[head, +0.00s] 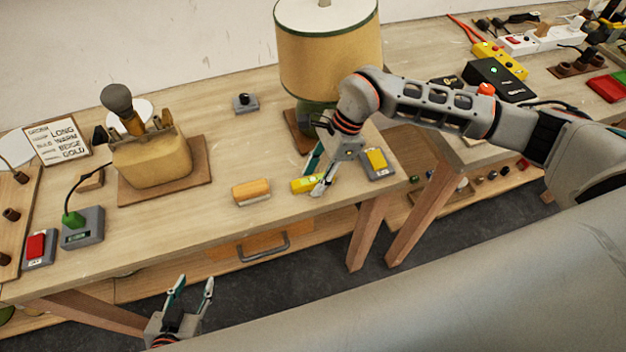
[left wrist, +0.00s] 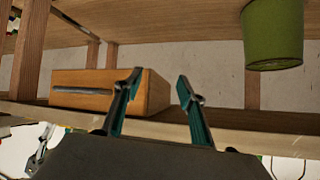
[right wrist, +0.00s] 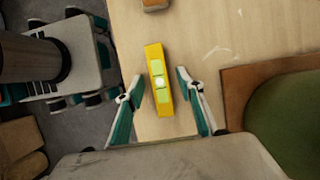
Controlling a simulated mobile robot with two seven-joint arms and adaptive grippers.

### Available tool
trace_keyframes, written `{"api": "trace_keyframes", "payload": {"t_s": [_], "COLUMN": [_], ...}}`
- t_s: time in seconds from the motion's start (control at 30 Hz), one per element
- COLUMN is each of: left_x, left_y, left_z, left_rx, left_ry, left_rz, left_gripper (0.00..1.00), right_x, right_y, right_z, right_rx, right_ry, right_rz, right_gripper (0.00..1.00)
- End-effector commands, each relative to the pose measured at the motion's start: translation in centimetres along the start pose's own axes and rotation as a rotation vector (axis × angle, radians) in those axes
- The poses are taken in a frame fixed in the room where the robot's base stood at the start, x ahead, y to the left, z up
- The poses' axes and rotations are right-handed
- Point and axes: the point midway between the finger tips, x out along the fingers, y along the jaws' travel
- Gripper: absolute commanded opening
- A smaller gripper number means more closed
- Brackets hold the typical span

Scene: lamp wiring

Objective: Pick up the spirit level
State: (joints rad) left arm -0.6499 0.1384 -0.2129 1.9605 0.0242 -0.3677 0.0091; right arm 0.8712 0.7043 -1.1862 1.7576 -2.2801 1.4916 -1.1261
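The spirit level (head: 308,184) is a small yellow block with green vials, lying on the table near its front edge. In the right wrist view the spirit level (right wrist: 158,80) lies between the open fingers of my right gripper (right wrist: 155,90), with a gap on each side. In the head view my right gripper (head: 318,176) is over the level, and one finger partly covers it. My left gripper (head: 190,292) is open and empty, in front of and below the table edge. It also shows open in the left wrist view (left wrist: 160,85).
An orange-topped block (head: 251,191) lies left of the level. A grey box with a yellow switch (head: 376,162) is to its right. The lamp (head: 328,60) stands behind my right gripper on a wooden base. A drawer (left wrist: 150,92) is below the tabletop.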

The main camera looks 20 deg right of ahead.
Motion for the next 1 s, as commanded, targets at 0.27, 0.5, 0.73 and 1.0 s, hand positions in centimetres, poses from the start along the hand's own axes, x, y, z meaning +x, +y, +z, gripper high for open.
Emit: {"api": "trace_keyframes", "payload": {"t_s": [0.27, 0.5, 0.73, 1.0], "left_x": [0.0, 0.0, 0.1, 0.4], "left_y": [0.0, -0.1, -0.1, -0.1], "left_z": [0.0, -0.1, -0.1, 0.3], "left_rx": [0.000, 0.001, 0.001, 0.002], "left_ry": [0.001, 0.002, 0.004, 0.004], "left_rz": [-0.001, -0.001, -0.001, -0.001], "left_gripper": [0.40, 0.40, 0.40, 0.40], "right_x": [-0.1, -0.1, -1.2, -5.7], "right_y": [0.0, 0.0, -0.1, -0.2], "right_z": [0.0, 0.0, 0.5, 2.3], "right_rx": [0.000, 0.000, -0.002, -0.005], "right_ry": [0.000, 0.000, -0.001, 0.000], "right_rz": [0.000, -0.001, -0.004, -0.007], "right_gripper": [0.00, 0.00, 0.00, 0.00]}}
